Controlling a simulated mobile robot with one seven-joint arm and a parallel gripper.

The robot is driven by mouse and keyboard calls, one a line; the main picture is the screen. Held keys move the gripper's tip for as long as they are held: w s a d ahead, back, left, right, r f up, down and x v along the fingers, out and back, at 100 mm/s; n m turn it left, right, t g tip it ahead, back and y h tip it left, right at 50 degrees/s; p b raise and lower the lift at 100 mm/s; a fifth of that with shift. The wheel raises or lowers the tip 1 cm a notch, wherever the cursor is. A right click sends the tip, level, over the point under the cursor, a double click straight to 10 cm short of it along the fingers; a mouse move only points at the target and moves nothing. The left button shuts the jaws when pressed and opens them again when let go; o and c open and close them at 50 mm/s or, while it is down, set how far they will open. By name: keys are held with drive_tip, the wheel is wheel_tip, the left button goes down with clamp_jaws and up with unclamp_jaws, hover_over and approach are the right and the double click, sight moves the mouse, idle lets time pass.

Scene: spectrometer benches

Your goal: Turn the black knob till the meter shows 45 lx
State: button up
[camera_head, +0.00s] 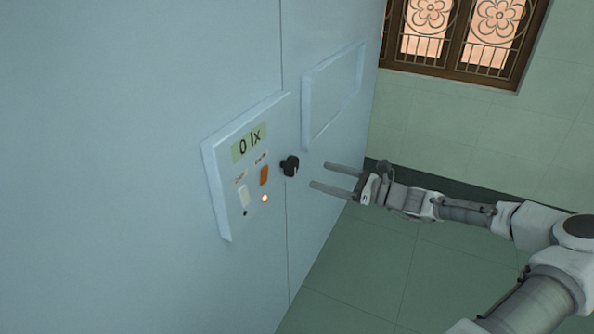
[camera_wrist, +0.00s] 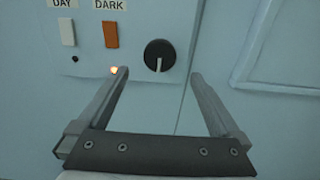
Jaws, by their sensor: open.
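In the wrist view the knob (camera_wrist: 159,54) is round, with a white mark pointing down. The meter (camera_head: 250,143) on the panel reads 0 lx; it is out of the wrist view. My gripper (camera_head: 319,175) is open and empty, its two fingers pointing at the wall near the knob. In the wrist view my gripper (camera_wrist: 158,73) has its fingertips low to either side of the knob, apart from it.
The panel (camera_head: 223,206) carries a white DAY switch (camera_wrist: 67,32) and an orange DARK switch (camera_wrist: 111,35). A small lamp (camera_wrist: 114,70) glows below the DARK switch. A raised blank frame (camera_head: 308,112) is on the wall right of the knob. Green floor lies below my arm.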

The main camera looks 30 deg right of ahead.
sight(295, 168)
drive_tip(key=b+x, duration=0.1)
drive_tip(key=x, duration=0.8)
drive_tip(key=shift+s, duration=0.1)
drive_tip(key=c, duration=1.3)
